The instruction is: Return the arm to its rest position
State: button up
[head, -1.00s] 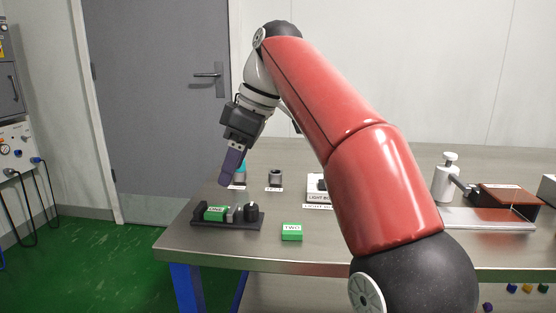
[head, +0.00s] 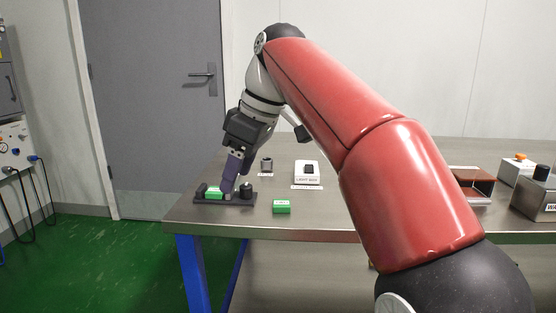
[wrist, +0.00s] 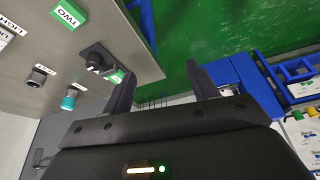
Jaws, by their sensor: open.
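My gripper (head: 232,178) points down at the left end of the bench in the head view, its purple-grey fingers in front of or over the black tray (head: 240,201). Whether they touch it cannot be told. In the wrist view my gripper (wrist: 160,88) has its two dark fingers wide apart with nothing between them. The left finger partly covers the green block (wrist: 115,76) on the tray by the bench edge. That green block also shows in the head view (head: 214,193), left of the fingers. My red upper arm crosses the head view.
A green block marked TWO (wrist: 68,14) lies on the bench (head: 335,221), also seen in the head view (head: 282,206). A light box (head: 307,173) and a grey cylinder (head: 266,165) stand behind. A teal-topped item (wrist: 69,101) stands nearby. Blue racks (wrist: 285,80) are at right.

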jog(key=s+d+f+m+t+h, duration=0.2)
jog(key=s+d+f+m, duration=0.5)
jog(key=s+d+f, duration=0.2)
jog(key=s+d+f+m+t+h, duration=0.2)
jog(key=s+d+f+m, duration=0.6)
jog(key=d+f, duration=0.5)
jog(key=shift+s+f, duration=0.95)
jog(key=shift+s, duration=0.2)
